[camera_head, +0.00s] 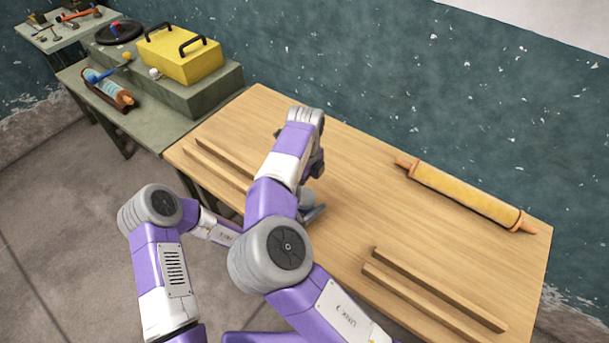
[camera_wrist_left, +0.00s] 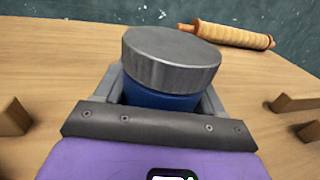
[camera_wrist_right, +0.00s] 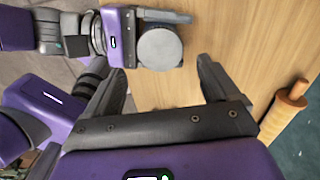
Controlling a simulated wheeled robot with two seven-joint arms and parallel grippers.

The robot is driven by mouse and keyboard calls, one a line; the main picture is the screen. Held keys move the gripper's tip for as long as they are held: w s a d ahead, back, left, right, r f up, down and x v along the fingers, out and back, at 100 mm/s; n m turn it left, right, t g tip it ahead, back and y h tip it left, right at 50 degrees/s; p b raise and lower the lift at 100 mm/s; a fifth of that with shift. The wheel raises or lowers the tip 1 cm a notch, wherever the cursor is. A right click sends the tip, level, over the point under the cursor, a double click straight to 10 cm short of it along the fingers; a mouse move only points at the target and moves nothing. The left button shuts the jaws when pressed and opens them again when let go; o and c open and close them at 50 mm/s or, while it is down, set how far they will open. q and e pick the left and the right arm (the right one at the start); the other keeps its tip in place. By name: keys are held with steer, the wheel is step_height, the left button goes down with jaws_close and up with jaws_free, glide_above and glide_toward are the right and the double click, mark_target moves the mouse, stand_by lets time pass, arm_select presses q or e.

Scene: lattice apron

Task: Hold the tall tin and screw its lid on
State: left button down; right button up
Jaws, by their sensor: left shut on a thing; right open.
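The tall tin (camera_wrist_left: 160,99) is blue and stands upright between the fingers of my left gripper (camera_wrist_left: 160,90), which is shut on it. A round grey metal lid (camera_wrist_left: 170,60) sits on top of the tin; I cannot tell how far it is screwed down. In the right wrist view the lid (camera_wrist_right: 160,48) shows from above, hiding the tin's body. My right gripper (camera_wrist_right: 162,68) is open and empty, its fingers apart and pointing towards the lid. In the head view my right arm covers much of the tin, and part of the grey lid (camera_head: 308,197) shows beside it.
A rolling pin (camera_head: 465,196) lies at the back right of the wooden table (camera_head: 350,240). Wooden strips lie at the left (camera_head: 217,165) and front right (camera_head: 435,290). A side bench holds a yellow box (camera_head: 180,55). The table's middle right is clear.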

steer(key=n, duration=0.4)
steer(key=shift+r, duration=0.15)
steer(key=n, duration=0.4)
steer(key=shift+r, duration=0.15)
steer(key=n, duration=0.3)
steer(key=shift+r+n, duration=0.15)
steer(key=shift+n, duration=0.25)
steer(key=n, duration=0.3)
steer(key=shift+r+n, duration=0.15)
steer(key=shift+n, duration=0.25)
steer(key=n, duration=0.4)
steer(key=shift+r, duration=0.15)
steer(key=n, duration=0.3)
steer(key=shift+r+n, duration=0.2)
steer(key=shift+n, duration=0.2)
steer(key=n, duration=0.3)
steer(key=shift+r, duration=0.15)
steer(key=n, duration=0.4)
steer(key=shift+a+r+n, duration=0.1)
steer(key=shift+r+n, duration=0.05)
steer(key=shift+n, duration=0.15)
